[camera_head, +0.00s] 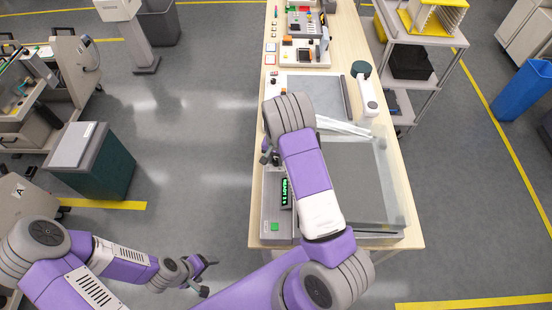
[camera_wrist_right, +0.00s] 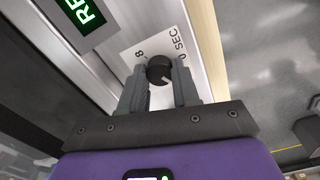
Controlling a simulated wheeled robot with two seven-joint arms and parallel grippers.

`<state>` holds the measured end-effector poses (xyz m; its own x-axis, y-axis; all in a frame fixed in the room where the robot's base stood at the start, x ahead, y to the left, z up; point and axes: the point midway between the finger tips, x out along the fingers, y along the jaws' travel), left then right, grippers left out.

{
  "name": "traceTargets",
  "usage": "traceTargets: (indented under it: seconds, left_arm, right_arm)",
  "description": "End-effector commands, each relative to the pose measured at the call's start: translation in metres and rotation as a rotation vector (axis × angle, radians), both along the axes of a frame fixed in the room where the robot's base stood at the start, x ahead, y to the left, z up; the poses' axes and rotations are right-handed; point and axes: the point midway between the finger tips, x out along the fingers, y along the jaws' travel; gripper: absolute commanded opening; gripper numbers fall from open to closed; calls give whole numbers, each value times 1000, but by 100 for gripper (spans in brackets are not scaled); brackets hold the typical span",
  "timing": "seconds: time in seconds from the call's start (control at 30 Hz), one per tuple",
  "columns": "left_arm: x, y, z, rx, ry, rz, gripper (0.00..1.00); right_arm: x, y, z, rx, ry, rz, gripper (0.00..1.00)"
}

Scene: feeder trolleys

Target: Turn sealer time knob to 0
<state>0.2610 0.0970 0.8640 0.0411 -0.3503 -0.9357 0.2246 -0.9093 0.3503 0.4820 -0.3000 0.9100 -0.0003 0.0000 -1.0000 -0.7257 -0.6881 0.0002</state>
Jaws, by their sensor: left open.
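The sealer (camera_head: 270,208) is a grey machine with a green-lit display and a green button, at the near end of the bench. Its time knob (camera_wrist_right: 159,70) is round and dark, with a pale mark at its lower right; the head view does not show it clearly. Printed "8" and "0 SEC" show beside it, partly covered. My right gripper (camera_wrist_right: 160,80) has a finger on each side of the knob, with the tips against it. In the head view the right gripper (camera_head: 268,157) is partly hidden by my arm. My left gripper (camera_head: 207,276) is open and empty over the floor, left of the bench.
The wooden bench (camera_head: 405,215) carries a grey pad (camera_head: 318,92), a white device (camera_head: 367,97) and small parts farther back. A shelf trolley (camera_head: 412,38) stands at right. A dark green bin (camera_head: 110,172) stands at left.

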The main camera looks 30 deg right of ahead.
Motion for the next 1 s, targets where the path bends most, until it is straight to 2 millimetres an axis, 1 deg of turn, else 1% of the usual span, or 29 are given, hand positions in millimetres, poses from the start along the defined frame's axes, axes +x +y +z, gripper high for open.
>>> traceTargets:
  seconds: [0.03,0.13,0.17,0.37,0.57,0.77,1.0]
  left_arm:
    - [0,0,0,0,0,0,78]
    - [0,0,0,0,0,0,78]
    - [0,0,0,0,0,0,78]
    - [0,0,-2,0,0,0,78]
    - [0,0,-8,0,0,0,78]
    - [0,0,-18,0,0,0,78]
    - [0,0,-32,0,0,0,78]
  right_arm:
    - [0,0,0,0,0,0,17]
    - [0,0,0,0,0,0,1]
    - [0,0,0,0,0,0,0]
    - [0,0,0,1,-1,17,0]
    - [1,0,-1,1,-1,94,0]
    - [1,0,-1,1,-4,244,0]
    - [1,0,-1,1,-3,470,0]
